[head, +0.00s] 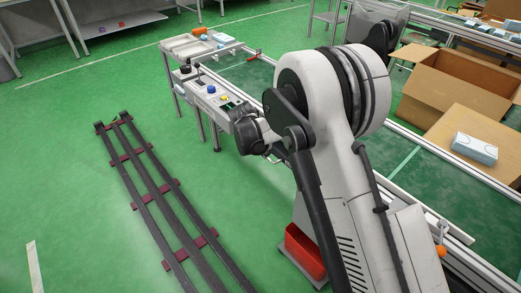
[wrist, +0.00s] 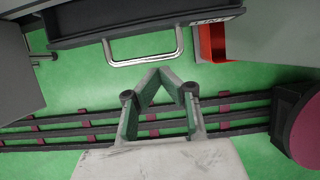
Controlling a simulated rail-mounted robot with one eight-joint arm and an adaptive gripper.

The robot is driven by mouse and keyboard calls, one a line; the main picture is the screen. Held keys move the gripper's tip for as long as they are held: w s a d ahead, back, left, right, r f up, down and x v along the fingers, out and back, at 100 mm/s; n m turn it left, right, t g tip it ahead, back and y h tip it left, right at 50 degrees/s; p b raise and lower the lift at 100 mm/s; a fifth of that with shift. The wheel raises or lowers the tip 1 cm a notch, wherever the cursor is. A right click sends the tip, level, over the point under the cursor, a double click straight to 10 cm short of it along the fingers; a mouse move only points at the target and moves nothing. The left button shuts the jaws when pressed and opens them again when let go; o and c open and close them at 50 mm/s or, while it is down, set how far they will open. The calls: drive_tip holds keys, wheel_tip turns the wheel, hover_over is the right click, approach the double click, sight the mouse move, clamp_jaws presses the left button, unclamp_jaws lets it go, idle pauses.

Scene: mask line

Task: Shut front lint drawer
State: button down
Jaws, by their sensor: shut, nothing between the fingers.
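In the wrist view, the lint drawer (wrist: 100,28) is a dark, wide drawer at the top, with a bright metal loop handle (wrist: 145,61) on its front. A pale label with partly legible lettering sits at its right end. How far the drawer stands out cannot be told. My gripper (wrist: 163,70) is shut and empty, its fingertips meeting just below the handle in the picture. Whether they touch the handle is unclear. In the head view, my arm reaches to the machine's near end and hides the drawer and fingers.
A red open container (wrist: 212,42) is right of the drawer in the wrist view. Dark floor rails (head: 150,180) run left of the machine in the head view. A control panel (head: 212,95) with buttons and cardboard boxes (head: 455,85) stand nearby.

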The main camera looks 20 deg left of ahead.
sight(269, 158)
drive_tip(key=shift+w+d+f+b, duration=0.25)
drive_tip(key=shift+w+f, duration=0.15)
drive_tip(key=shift+f, duration=0.2)
drive_tip(key=shift+w+d+f+b, duration=0.1)
drive_tip(key=shift+w+d+f, duration=0.1)
drive_tip(key=shift+w+f, duration=0.3)
drive_tip(key=shift+w+d+b, duration=0.3)
drive_tip(key=shift+w+d, duration=0.25)
drive_tip(key=shift+w, duration=0.25)
drive_tip(key=shift+w+d, duration=0.2)
drive_tip(key=shift+w, duration=0.25)
drive_tip(key=shift+d, duration=0.1)
drive_tip(key=w, duration=0.1)
drive_tip(key=w+d, duration=0.1)
drive_tip(key=w, duration=0.1)
drive_tip(key=w+d, duration=0.1)
drive_tip(key=shift+w+d+r, duration=0.1)
drive_tip(key=shift+w+d, duration=0.1)
drive_tip(key=shift+w, duration=0.1)
drive_tip(key=s, duration=0.1)
drive_tip(key=s+a, duration=0.2)
drive_tip(key=s, duration=0.1)
drive_tip(key=shift+a+r+b, duration=0.15)
drive_tip(key=shift+r+b, duration=0.2)
drive_tip(key=shift+b, duration=0.05)
drive_tip(key=p+v, duration=0.2)
drive_tip(key=v, duration=0.7)
drive_tip(key=shift+p, duration=0.4)
